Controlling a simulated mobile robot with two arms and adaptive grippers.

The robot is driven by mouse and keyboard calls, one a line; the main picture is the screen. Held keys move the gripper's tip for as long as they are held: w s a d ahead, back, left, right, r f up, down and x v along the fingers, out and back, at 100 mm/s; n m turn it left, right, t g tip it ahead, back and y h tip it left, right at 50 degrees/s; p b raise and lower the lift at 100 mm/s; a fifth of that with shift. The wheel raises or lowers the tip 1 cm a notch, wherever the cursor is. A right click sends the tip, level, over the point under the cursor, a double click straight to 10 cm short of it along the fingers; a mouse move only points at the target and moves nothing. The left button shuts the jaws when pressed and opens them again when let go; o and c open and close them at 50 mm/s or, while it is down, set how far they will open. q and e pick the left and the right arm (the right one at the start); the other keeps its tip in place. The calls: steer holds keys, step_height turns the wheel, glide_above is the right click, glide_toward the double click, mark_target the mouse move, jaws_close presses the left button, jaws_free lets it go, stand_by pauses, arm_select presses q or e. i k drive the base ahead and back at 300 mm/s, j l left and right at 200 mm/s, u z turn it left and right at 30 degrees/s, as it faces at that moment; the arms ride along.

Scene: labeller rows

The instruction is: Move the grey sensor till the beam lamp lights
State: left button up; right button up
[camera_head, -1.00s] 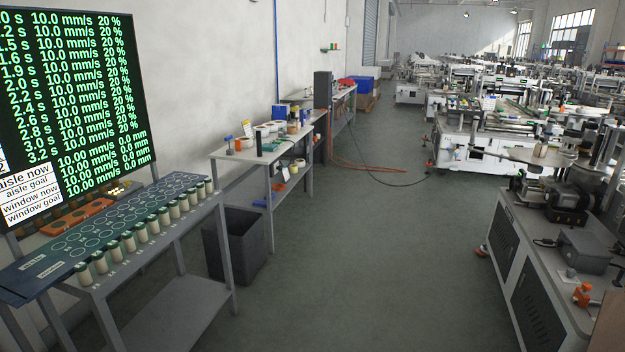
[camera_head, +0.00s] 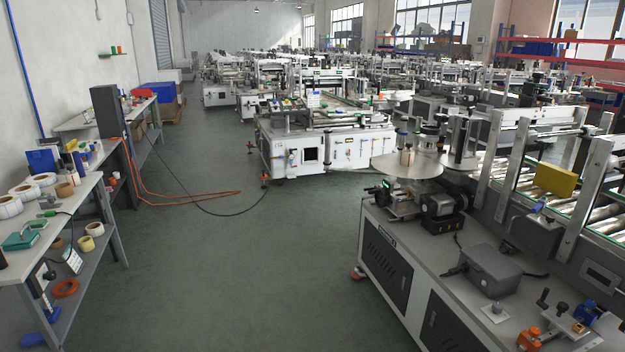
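The nearest labelling machine (camera_head: 400,255) stands at the right, with a conveyor of rollers (camera_head: 602,208) and guide rails. A grey box (camera_head: 535,236) with a small blue part on top sits beside the rail. Another grey box (camera_head: 491,266) with a cable lies on the machine's top. I cannot tell which grey part is the sensor, and I cannot make out a lit beam lamp. A yellow box (camera_head: 556,180) stands at the conveyor. Neither of my grippers is in view.
A bench (camera_head: 100,205) with tape rolls and tools stands at the left. An orange cable (camera_head: 185,201) and a black cable (camera_head: 225,213) lie across the floor. More machines stand behind.

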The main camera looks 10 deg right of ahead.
mark_target(542, 201)
steer(key=i+l+z, duration=0.15)
steer(key=i+z, duration=1.1)
steer(key=i+j+z, duration=0.3)
steer(key=z, duration=0.15)
steer(key=i+z, duration=0.2)
steer(key=z, duration=0.2)
steer(key=i+z, duration=0.2)
steer(key=z, duration=0.2)
steer(key=i+j+z, duration=0.15)
steer(key=z, duration=0.2)
steer(key=i+j+z, duration=0.15)
steer(key=z, duration=0.25)
steer(key=i+j, duration=0.05)
steer(key=i, duration=0.05)
